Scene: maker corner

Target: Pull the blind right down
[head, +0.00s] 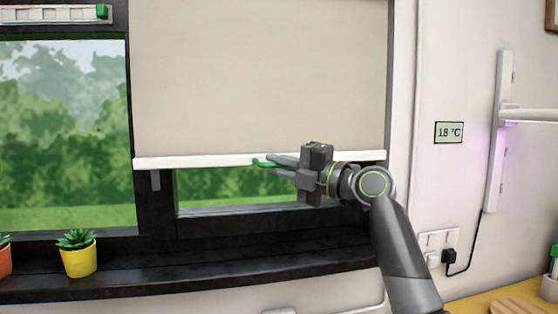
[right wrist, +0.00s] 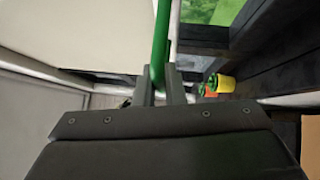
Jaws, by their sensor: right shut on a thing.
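The beige blind (head: 258,75) hangs over the right window in the head view, with a white bottom bar (head: 200,162) along its lower edge. A strip of window glass shows below the bar. A green pull (head: 262,163) sits at the middle of the bar. My right gripper (head: 268,161) reaches in from the right and is shut on the green pull. In the right wrist view the green pull (right wrist: 161,45) stands between the fingers, with the blind (right wrist: 80,30) to the left. My left gripper is not in view.
A dark window sill (head: 200,265) runs below the window, with a yellow plant pot (head: 79,261) at its left. The left window has a raised blind (head: 55,14). A thermometer display (head: 449,132) and a lamp (head: 500,130) are on the right wall.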

